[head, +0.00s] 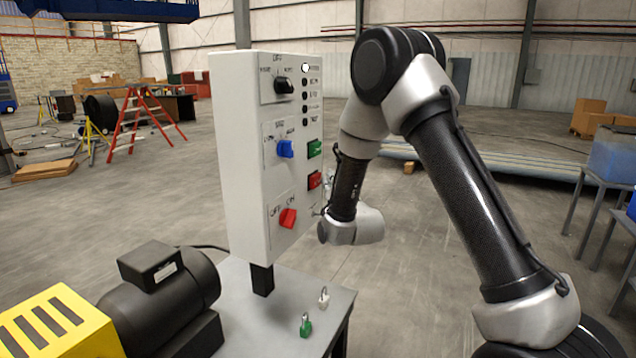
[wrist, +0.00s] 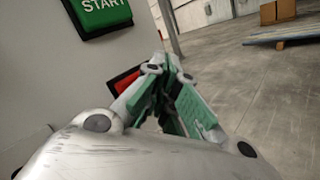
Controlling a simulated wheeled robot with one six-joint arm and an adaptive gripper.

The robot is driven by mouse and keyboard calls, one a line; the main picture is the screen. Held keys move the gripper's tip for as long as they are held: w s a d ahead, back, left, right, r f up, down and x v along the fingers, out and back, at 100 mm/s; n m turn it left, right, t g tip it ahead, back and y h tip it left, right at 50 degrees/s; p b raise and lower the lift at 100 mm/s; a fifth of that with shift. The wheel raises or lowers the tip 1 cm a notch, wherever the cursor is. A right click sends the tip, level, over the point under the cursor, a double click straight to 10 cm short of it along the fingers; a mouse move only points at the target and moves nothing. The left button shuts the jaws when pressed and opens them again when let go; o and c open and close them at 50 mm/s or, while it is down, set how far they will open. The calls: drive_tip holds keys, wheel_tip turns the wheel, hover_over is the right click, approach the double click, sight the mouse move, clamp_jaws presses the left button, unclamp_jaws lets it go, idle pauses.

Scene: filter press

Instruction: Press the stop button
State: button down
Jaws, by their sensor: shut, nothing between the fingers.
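The red stop button (head: 314,180) is on the right part of the white control panel's (head: 240,190) front, below the green start button (head: 314,149). In the wrist view the red button (wrist: 127,80) is partly hidden behind my gripper's fingers. The green START button (wrist: 103,12) shows at the top left there. My gripper (wrist: 172,68) is shut and empty, its fingertips close to the red button and to its right in the picture. I cannot tell whether they touch it. In the head view my gripper is mostly hidden by my arm.
The panel also bears a black knob (head: 284,86), a blue switch (head: 285,149) and a red switch (head: 288,218). A green padlock (head: 305,326) and a pale padlock (head: 323,297) stand on the grey table (head: 255,325) below.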

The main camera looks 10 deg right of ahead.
drive_tip(key=shift+s+d, duration=0.15)
drive_tip(key=shift+d, duration=0.1)
drive_tip(key=s+d, duration=0.1)
drive_tip(key=d, duration=0.1)
drive_tip(key=s+d, duration=0.2)
idle(0.5)
idle(0.5)
